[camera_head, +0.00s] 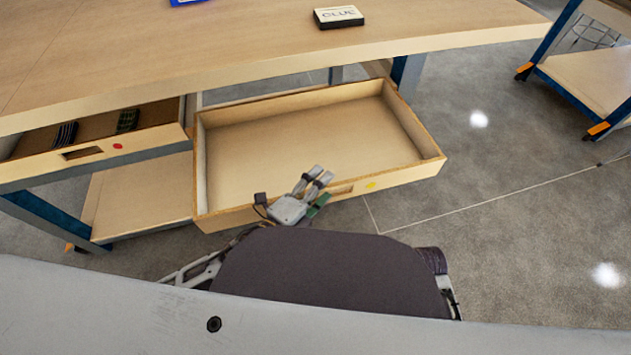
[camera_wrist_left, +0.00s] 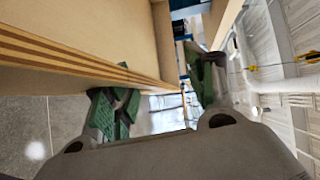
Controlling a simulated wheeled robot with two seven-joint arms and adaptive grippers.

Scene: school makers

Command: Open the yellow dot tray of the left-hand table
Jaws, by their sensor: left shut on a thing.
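The yellow dot tray (camera_head: 300,135) is a pale wooden drawer under the left-hand table (camera_head: 240,50). It stands pulled far out, and its inside looks empty. The yellow dot (camera_head: 370,185) shows on its front wall, right of the handle slot (camera_head: 341,190). My left gripper (camera_head: 318,187) is at the front wall beside the slot, shut on the wall. In the left wrist view the tray's wooden wall (camera_wrist_left: 155,35) runs between the green-padded fingers (camera_wrist_left: 155,90). The exact contact is partly hidden. My right gripper is not in view.
Left of it, the red dot tray (camera_head: 95,150) is less far out and holds dark items (camera_head: 128,120). A box marked GLUE (camera_head: 338,17) lies on the tabletop. Another table (camera_head: 595,80) stands at the right. The floor (camera_head: 490,210) between is clear.

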